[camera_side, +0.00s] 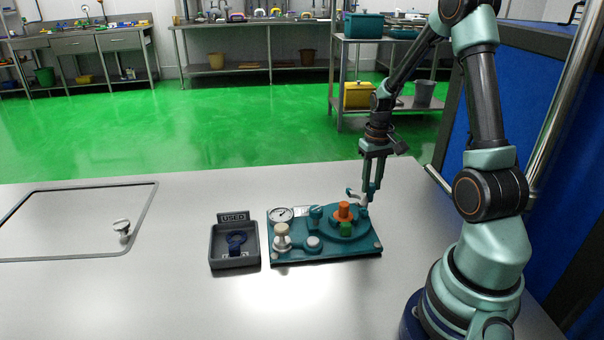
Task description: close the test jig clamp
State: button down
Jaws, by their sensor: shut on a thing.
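The test jig (325,255) is a teal plate on the steel table. It carries a round dial gauge, pale knobs, a teal knob, an orange fitting and a green block. The test jig clamp (354,193) appears as a small pale grey lever at the jig's back right, beside the orange fitting. My gripper (369,196) points down at that corner, with its fingertips shut on the clamp's lever. The fingers hide part of the lever, and its exact angle is too small to tell.
A dark grey tray (213,258) marked USED stands left of the jig and holds a dark blue ring-shaped part. A framed panel (70,222) with a pale knob handle (122,227) lies at the table's left. The front of the table is clear.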

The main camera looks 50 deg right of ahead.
aim_at(337, 206)
jog(key=w+n, duration=0.1)
jog(key=n, duration=0.1)
jog(key=w+a+n, duration=0.1)
jog(key=n, duration=0.1)
jog(key=shift+w+r, duration=0.1)
jog(key=shift+w, duration=0.25)
jog(key=n, duration=0.1)
jog(key=w+a+n, duration=0.1)
jog(key=n, duration=0.2)
jog(key=shift+w+a, duration=0.3)
jog(key=shift+a, duration=0.05)
jog(key=a+n, duration=0.1)
jog(key=n, duration=0.1)
jog(key=w+a+n, duration=0.1)
jog(key=n, duration=0.1)
jog(key=shift+a, duration=0.2)
jog(key=shift+w+a+n, duration=0.1)
jog(key=shift+a+n, duration=0.35)
jog(key=shift+n, duration=0.4)
jog(key=shift+w+a+n, duration=0.1)
jog(key=shift+a+n, duration=0.35)
jog(key=shift+n, duration=0.4)
jog(key=shift+a, duration=0.1)
jog(key=c, duration=0.6)
grip_release()
jog(key=shift+s, duration=0.1)
